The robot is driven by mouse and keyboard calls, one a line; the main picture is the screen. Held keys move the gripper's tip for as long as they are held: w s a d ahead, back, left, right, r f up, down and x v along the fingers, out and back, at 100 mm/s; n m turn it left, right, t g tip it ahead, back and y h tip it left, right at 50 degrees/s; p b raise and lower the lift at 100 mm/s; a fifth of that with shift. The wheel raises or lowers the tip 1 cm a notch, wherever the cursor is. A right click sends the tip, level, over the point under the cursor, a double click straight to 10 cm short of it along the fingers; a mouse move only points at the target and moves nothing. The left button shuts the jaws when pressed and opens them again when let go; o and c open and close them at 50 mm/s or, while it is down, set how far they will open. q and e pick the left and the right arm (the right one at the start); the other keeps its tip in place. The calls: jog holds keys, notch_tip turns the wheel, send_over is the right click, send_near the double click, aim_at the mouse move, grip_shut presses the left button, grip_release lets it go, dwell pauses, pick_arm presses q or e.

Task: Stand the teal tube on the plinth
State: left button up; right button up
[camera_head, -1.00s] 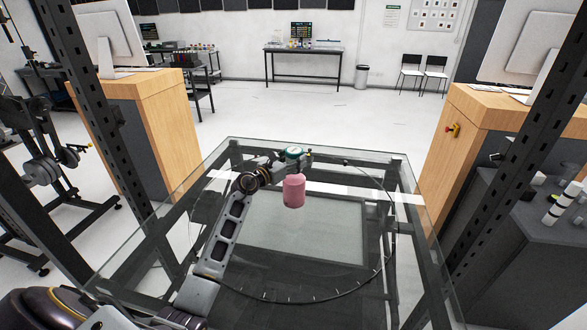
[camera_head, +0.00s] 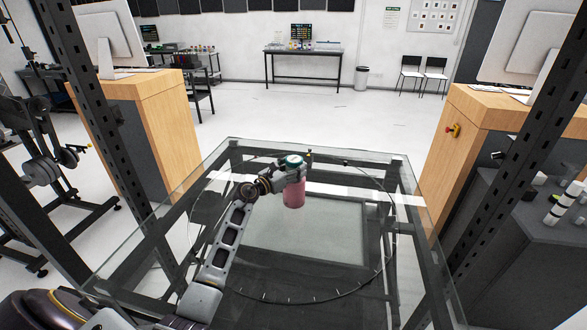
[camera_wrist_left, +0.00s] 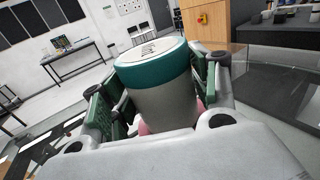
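The teal tube (camera_wrist_left: 165,85) is a grey cylinder with a teal band and a pale top. It stands roughly upright between the fingers of my left gripper (camera_wrist_left: 160,95), which looks shut on it. In the head view the teal top (camera_head: 294,160) shows above the pink plinth (camera_head: 294,195), a short cylinder on the glass turntable table. The gripper's fingers and the tube's lower part hide the plinth's top edge. I cannot tell whether the tube touches it. A bit of pink shows below the tube in the wrist view. My right gripper is not in view.
The glass-topped table (camera_head: 320,285) is otherwise clear around the plinth. Dark frame posts stand at both sides. Wooden desks (camera_head: 165,130) with monitors flank it, and a dark bench (camera_head: 525,235) with striped cylinders is at the right.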

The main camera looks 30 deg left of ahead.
pick_arm(q)
jog(key=shift+o, duration=1.4)
jog(key=shift+r, duration=0.1)
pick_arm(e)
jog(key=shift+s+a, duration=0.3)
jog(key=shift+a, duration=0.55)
pick_arm(q)
jog(key=shift+s, duration=0.1)
jog(key=shift+v, duration=1.25)
jog(key=shift+s+a, duration=0.2)
jog(key=shift+s, duration=0.45)
jog(key=shift+v, duration=1.5)
send_near(288, 170)
jog(key=shift+w+d+r+b, duration=0.1)
jog(key=shift+w+d+b, duration=0.1)
jog(key=shift+w+b, duration=0.2)
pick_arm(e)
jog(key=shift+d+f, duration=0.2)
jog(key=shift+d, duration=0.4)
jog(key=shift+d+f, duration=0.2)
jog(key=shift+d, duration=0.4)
